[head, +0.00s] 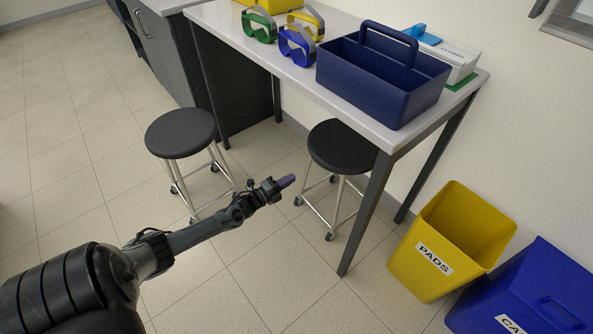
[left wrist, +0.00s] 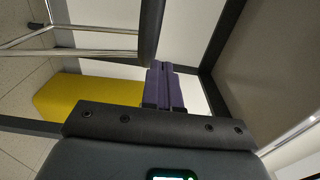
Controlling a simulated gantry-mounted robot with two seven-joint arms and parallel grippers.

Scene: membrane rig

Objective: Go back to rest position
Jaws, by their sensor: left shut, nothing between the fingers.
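My left gripper (head: 287,181) is shut and empty, with purple fingertips, held in the air in front of the table (head: 397,141) and below the level of its top. It points to the right, between the two black stools in the head view. In the left wrist view the purple fingers (left wrist: 166,84) lie side by side, with nothing between them. My right gripper is not in view.
Two black stools (head: 181,132) (head: 342,146) stand by the table. On it are a blue caddy (head: 375,80), goggles (head: 298,45) and a white box (head: 452,60). A yellow PADS bin (head: 424,267) and a blue bin (head: 535,290) stand at right. Floor in front is clear.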

